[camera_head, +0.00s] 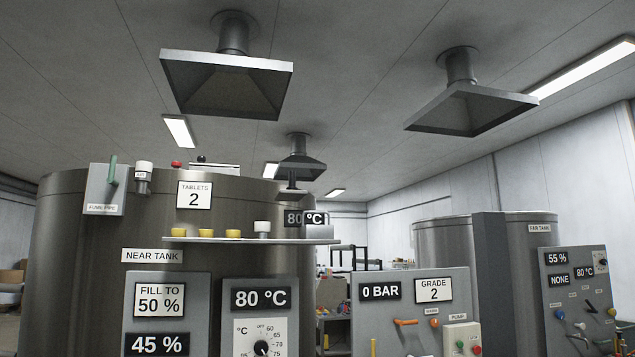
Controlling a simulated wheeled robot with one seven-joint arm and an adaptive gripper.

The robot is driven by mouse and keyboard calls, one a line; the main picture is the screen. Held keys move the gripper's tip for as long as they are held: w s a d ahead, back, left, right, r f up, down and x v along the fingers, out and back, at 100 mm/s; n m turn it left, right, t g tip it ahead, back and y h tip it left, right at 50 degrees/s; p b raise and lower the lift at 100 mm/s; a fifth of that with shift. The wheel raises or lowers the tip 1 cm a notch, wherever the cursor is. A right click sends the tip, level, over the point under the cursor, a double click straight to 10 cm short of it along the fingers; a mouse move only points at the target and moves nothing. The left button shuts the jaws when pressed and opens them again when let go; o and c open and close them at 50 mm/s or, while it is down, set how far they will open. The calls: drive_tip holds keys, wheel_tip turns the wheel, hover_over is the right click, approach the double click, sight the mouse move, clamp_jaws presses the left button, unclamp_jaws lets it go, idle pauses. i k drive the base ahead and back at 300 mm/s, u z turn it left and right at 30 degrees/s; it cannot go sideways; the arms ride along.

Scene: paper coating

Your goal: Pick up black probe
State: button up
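My gripper is not in view.
The near tank (75,230) fills the left, with panels on its front. A pump panel (455,310) stands at centre right, and a far tank (440,240) behind. Hoods (225,85) hang overhead.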

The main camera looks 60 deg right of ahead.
sight(292, 173)
drive_tip(key=z, duration=1.1)
